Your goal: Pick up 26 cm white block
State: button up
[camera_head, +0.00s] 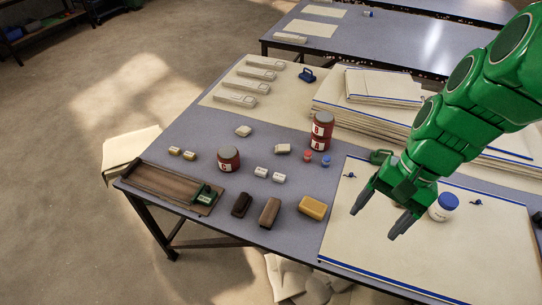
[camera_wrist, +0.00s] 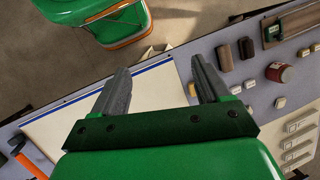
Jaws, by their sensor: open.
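Several long white blocks lie side by side on a cream sheet at the table's far left in the head view: one at the back (camera_head: 268,62), then a second (camera_head: 256,74), a third (camera_head: 248,87) and the nearest (camera_head: 235,100). I cannot tell which is 26 cm. They also show at the right edge of the wrist view, one of them a white block (camera_wrist: 299,122). My gripper (camera_head: 380,215) is open and empty above the cloth panel at the right, well apart from these blocks. Its two fingers (camera_wrist: 160,66) stand wide apart in the wrist view.
A blue-edged cream cloth panel (camera_head: 345,232) lies under my gripper. Stacked cloths (camera_head: 330,101) lie behind it. Red jars (camera_head: 229,158), small blocks (camera_head: 283,149), brown blocks (camera_head: 269,212) and a wooden tray (camera_head: 160,181) stand on the grey table. A blue-capped jar (camera_head: 441,208) is close to my gripper.

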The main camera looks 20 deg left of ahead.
jog(key=w+a+f+m+g+y, duration=0.1)
jog(key=w+a+f+m+y, duration=0.1)
jog(key=w+a+f, duration=0.35)
jog(key=w+a+f+m+y, duration=0.1)
jog(key=w+a+f, duration=0.1)
jog(key=w+a, duration=0.5)
jog(key=w+a+f+m+g+y, duration=0.1)
jog(key=w+a+f+m+y, duration=0.15)
jog(key=w+a, duration=0.4)
jog(key=m+y, duration=0.4)
jog(key=m, duration=0.2)
send_near(262, 170)
jog(key=shift+a+r, duration=0.15)
jog(key=shift+a, duration=0.35)
jog(key=shift+a+f, duration=0.25)
jog(key=shift+a, duration=0.05)
jog(key=shift+s+d+f+x, duration=0.1)
jog(key=shift+x, duration=1.15)
jog(key=shift+s+d+f+x, duration=0.1)
jog(key=shift+x, duration=1.1)
jog(key=shift+s+d+x, duration=0.1)
jog(key=shift+x, duration=1.15)
jog(key=c, duration=1.4)
